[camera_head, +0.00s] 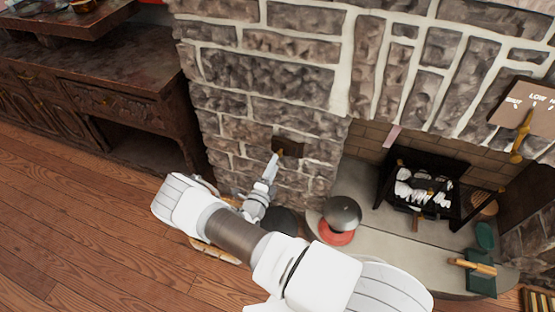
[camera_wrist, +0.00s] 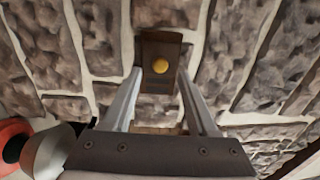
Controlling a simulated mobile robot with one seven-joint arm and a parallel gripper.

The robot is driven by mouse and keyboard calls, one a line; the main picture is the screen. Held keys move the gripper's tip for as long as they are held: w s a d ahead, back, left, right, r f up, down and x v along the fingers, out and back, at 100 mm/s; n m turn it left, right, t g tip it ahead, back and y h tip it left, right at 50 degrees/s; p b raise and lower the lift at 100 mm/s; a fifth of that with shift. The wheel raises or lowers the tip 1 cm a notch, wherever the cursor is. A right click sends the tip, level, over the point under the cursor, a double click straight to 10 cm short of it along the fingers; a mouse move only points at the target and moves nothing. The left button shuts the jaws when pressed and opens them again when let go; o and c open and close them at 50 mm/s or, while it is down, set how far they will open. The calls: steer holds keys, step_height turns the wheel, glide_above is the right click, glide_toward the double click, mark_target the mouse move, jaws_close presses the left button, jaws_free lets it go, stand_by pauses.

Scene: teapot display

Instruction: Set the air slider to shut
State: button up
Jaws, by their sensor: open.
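A brown plate (camera_head: 525,107) at the right edge of the head view bears light lettering; "LOW" is readable, and a partly cut-off word beside it seems to end in "UT". A brass handle (camera_head: 519,145) hangs at its lower side. A smaller dark brown plate (camera_head: 293,146) is on the stone wall at the middle. In the wrist view this plate (camera_wrist: 160,50) carries a round brass knob (camera_wrist: 159,67). My gripper (camera_head: 275,159) is open and empty in front of it. In the wrist view its fingers (camera_wrist: 159,76) stand on either side of the plate's lower part; contact cannot be told.
A grey-domed, red-based object (camera_head: 341,218) stands on the pale hearth (camera_head: 375,247). A black grate (camera_head: 421,187) with white pieces is in the fireplace. A green object (camera_head: 482,266) is at the hearth's right. A dark wooden cabinet (camera_head: 90,75) stands left; the wooden floor (camera_head: 90,220) before it is clear.

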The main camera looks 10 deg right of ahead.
mark_target(280, 152)
steer(key=shift+b+x, duration=0.3)
steer(key=shift+x, duration=1.9)
steer(key=shift+c, duration=0.3)
jaws_close()
